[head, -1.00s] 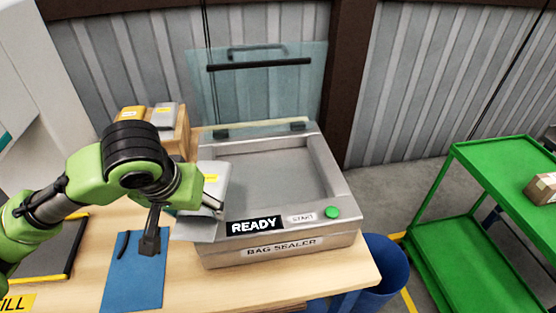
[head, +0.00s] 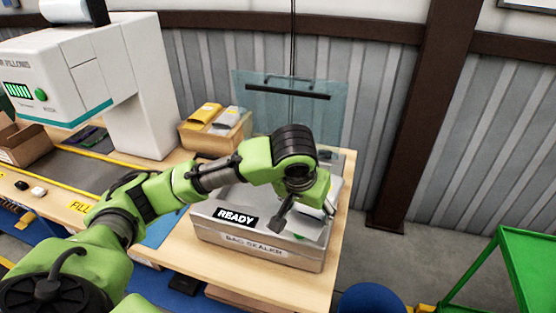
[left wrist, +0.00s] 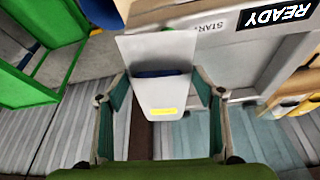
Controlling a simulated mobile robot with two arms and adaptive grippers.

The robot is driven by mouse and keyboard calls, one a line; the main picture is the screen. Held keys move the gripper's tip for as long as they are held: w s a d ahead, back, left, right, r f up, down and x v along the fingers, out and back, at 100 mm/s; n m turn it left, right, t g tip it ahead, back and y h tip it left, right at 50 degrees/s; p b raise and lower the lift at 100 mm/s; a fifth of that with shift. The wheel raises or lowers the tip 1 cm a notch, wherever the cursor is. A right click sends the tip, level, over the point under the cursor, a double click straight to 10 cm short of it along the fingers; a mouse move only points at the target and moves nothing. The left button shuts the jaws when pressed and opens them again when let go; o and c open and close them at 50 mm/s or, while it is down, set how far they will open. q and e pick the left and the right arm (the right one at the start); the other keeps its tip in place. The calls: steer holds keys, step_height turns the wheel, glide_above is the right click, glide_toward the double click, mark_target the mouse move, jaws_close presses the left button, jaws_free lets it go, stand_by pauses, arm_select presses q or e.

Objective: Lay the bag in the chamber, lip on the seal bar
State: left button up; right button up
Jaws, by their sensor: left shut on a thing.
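My left gripper (head: 305,217) is shut on a pale grey bag with a yellow label. In the left wrist view the bag (left wrist: 160,100) sits between the two fingers, its wide flat end pointing away from my wrist. In the head view the arm hides much of the bag. The gripper is over the right part of the bag sealer (head: 206,236), whose display reads READY. The sealer's clear lid (head: 290,105) stands open. The chamber (head: 232,197) is partly hidden by my arm. I cannot make out the seal bar. My right gripper is not in view.
A cardboard box (head: 196,139) with a yellow and a grey bag stands behind the sealer. A large white machine (head: 95,70) stands at the left. A blue bin (head: 372,300) and a green cart (head: 515,260) are off the table's right side.

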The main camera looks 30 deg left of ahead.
arm_select(q)
steer(key=shift+n, duration=0.3)
steer(key=w+a+p, duration=0.1)
steer(key=w, duration=0.1)
steer(key=w+a+r+p, duration=0.1)
steer(key=w+a+p, duration=0.1)
steer(key=shift+r, duration=0.2)
steer(key=w+a+p, duration=0.3)
steer(key=a+p, duration=0.1)
steer(key=a, duration=0.1)
arm_select(e)
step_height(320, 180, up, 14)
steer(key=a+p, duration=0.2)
steer(key=p, duration=0.3)
arm_select(q)
steer(key=n+b, duration=0.1)
steer(key=b, duration=0.6)
glide_above(272, 201)
steer(key=s, duration=0.2)
steer(key=shift+y, duration=0.3)
steer(key=f, duration=1.1)
steer(key=shift+w+d+f, duration=0.2)
steer(key=shift+f, duration=0.2)
steer(key=shift+f+b, duration=0.8)
steer(key=shift+f, duration=0.05)
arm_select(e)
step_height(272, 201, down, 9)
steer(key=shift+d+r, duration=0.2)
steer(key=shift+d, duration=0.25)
